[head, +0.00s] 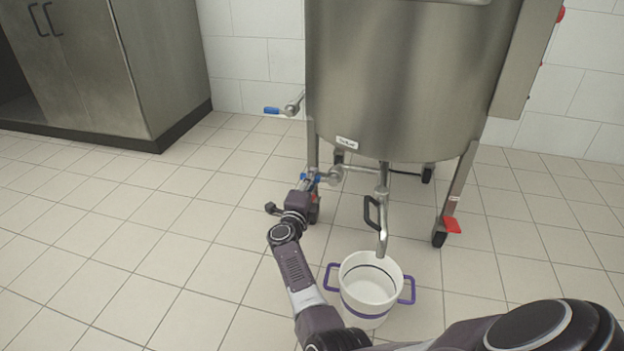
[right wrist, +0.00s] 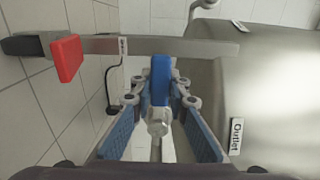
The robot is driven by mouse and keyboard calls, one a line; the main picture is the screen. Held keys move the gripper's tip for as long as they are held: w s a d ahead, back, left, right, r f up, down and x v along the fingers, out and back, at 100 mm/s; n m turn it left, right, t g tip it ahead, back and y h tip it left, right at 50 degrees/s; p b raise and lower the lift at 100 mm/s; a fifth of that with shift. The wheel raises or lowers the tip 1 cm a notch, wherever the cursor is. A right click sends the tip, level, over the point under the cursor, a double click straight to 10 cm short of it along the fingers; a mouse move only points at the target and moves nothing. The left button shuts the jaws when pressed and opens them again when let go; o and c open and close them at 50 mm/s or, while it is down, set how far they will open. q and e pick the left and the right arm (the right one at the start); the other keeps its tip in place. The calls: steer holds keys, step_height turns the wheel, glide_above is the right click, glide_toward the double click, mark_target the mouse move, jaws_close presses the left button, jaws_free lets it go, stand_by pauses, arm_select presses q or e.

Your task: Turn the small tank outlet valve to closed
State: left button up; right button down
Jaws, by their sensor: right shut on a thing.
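The steel tank (head: 405,85) stands on legs. Its outlet valve (head: 335,175) is low on the tank's left side, on a horizontal pipe. My right gripper (head: 310,179) is at this valve. In the right wrist view, the valve's blue handle (right wrist: 160,82) lies between the fingertips, and the gripper is shut on it. The handle points up in that picture, away from the pale valve stem (right wrist: 157,124). An "Outlet" label (right wrist: 236,136) shows on the tank beside it. In the head view the gripper partly hides the handle. My left gripper is not in view.
A white pot (head: 370,283) with purple handles stands on the floor below the spout (head: 383,235), which has a black loop handle (head: 371,213). Another blue-handled valve (head: 272,110) sits higher left. A red caster pedal (head: 452,224) is at the right leg. Open floor lies left.

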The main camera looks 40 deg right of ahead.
steer(key=c, duration=1.8)
jaws_free()
steer(key=shift+c, duration=0.2)
